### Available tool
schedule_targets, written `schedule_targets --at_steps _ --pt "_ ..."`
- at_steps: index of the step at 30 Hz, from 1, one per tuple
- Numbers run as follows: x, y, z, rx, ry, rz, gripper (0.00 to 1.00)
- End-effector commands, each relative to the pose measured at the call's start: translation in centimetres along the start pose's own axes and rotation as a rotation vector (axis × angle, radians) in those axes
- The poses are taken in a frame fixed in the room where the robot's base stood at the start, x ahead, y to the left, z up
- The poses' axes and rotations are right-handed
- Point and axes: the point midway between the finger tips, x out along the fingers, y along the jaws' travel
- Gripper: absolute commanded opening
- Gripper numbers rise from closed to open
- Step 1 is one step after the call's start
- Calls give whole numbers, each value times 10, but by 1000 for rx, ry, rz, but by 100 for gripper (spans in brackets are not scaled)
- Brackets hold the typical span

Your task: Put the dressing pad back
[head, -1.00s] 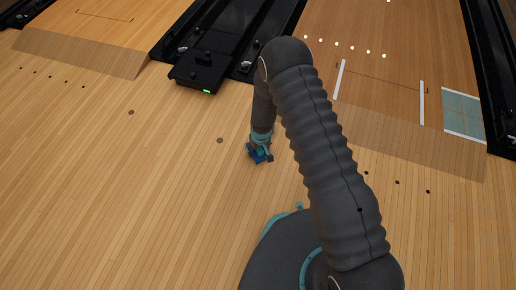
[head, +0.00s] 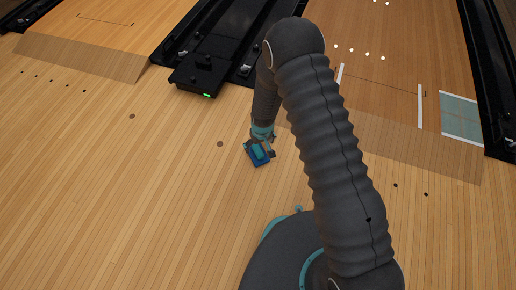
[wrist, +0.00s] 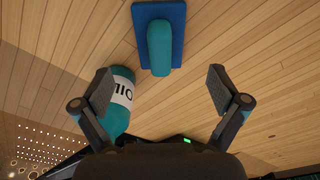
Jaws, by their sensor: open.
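The dressing pad seems to be the blue flat block with a rounded teal top (wrist: 160,48). In the wrist view it lies at the top centre, beyond my fingertips and apart from them. In the head view it shows as a small blue and teal block (head: 258,154) just below my gripper (head: 264,139). In the wrist view my gripper (wrist: 160,92) is open, with nothing between its fingers. A teal bottle with a white label reading "OIL" (wrist: 121,92) is beside the left finger, partly hidden by it.
A black ball-return unit (head: 200,75) with a green light stands at the upper left. White strips (head: 420,106) and a teal gridded panel (head: 461,112) lie on the right lane. The wooden floor (head: 130,200) at left is clear.

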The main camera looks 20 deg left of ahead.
Motion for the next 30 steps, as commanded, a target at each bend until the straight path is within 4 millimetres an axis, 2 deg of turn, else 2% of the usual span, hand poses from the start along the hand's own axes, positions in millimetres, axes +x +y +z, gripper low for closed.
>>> schedule_targets --at_steps 1,6,20,23,26,30 --pt "-11 0 -1 1 1 0 97" --pt "-34 0 0 0 1 0 97" --pt "-50 2 -2 5 4 1 97" --pt "-72 11 -6 23 17 3 97" --pt "-110 27 -11 58 38 8 97" --pt "-176 54 -11 118 72 18 97"
